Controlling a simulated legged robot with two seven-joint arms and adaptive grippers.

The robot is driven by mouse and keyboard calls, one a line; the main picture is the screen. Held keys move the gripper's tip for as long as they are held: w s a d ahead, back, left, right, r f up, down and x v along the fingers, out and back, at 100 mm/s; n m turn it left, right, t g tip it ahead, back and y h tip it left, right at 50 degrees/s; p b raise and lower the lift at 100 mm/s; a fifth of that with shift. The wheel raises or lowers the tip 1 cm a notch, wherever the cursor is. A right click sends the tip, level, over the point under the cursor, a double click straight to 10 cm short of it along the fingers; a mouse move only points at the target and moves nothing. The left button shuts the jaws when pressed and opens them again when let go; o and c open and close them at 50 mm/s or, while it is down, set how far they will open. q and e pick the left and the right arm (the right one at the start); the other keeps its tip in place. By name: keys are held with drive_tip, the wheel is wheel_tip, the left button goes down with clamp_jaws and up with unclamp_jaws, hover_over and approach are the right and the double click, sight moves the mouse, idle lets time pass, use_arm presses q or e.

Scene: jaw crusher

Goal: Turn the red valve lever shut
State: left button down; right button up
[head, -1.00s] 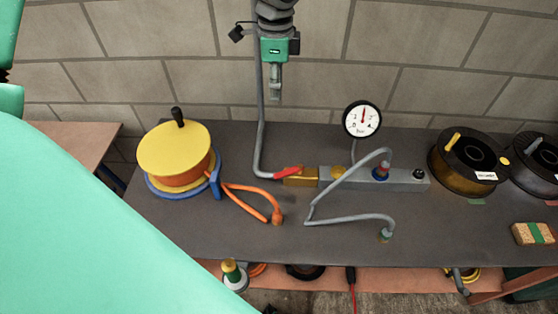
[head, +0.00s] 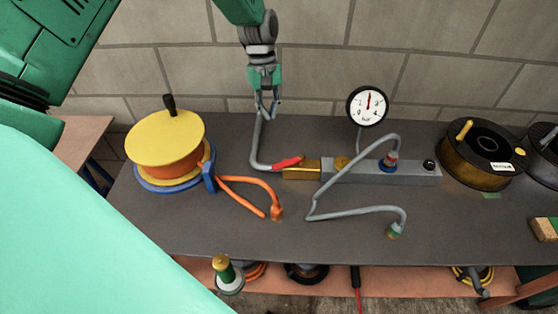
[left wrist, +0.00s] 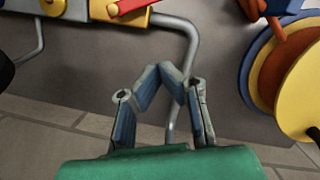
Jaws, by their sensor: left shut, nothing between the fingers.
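The red valve lever (head: 288,161) sits on a brass valve block (head: 301,173), where the grey pipe meets the manifold. It points left along the pipe, tilted a little. In the left wrist view the lever (left wrist: 130,5) shows at the top edge, cut off. My left gripper (head: 267,112) hangs in front of the wall, above and slightly left of the lever, apart from it. In the left wrist view my left gripper (left wrist: 180,76) has its fingertips close together with nothing between them. My right gripper is not in view.
The vertical grey pipe (head: 256,140) passes close to my left gripper. A gauge (head: 367,105) stands behind the grey manifold (head: 380,171). A yellow-orange reel (head: 166,140) stands left, with an orange hose (head: 250,181). A grey hose (head: 350,213) loops in front. The front bench surface is mostly clear.

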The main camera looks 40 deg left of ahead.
sight(289, 162)
use_arm(q)
drive_tip(key=shift+n, duration=0.6)
drive_tip(key=x, duration=0.7)
drive_tip(key=a+p+x, duration=0.1)
drive_tip(key=x, duration=0.2)
drive_tip(key=shift+d+f, duration=0.1)
drive_tip(key=shift+f, duration=0.35)
drive_tip(key=d, duration=0.1)
drive_tip(key=s+d+p, duration=0.1)
drive_tip(key=d, duration=0.1)
drive_tip(key=shift+s+d+r, duration=0.15)
drive_tip(key=shift+s+r, duration=0.05)
drive_tip(key=shift+s, duration=0.1)
drive_tip(key=shift+s+d, duration=0.2)
drive_tip(key=shift+d, duration=0.2)
drive_tip(key=shift+a+f+p, duration=0.15)
drive_tip(key=shift+a+p, duration=0.15)
drive_tip(key=shift+s+d+n, duration=0.15)
drive_tip(key=shift+n, duration=0.15)
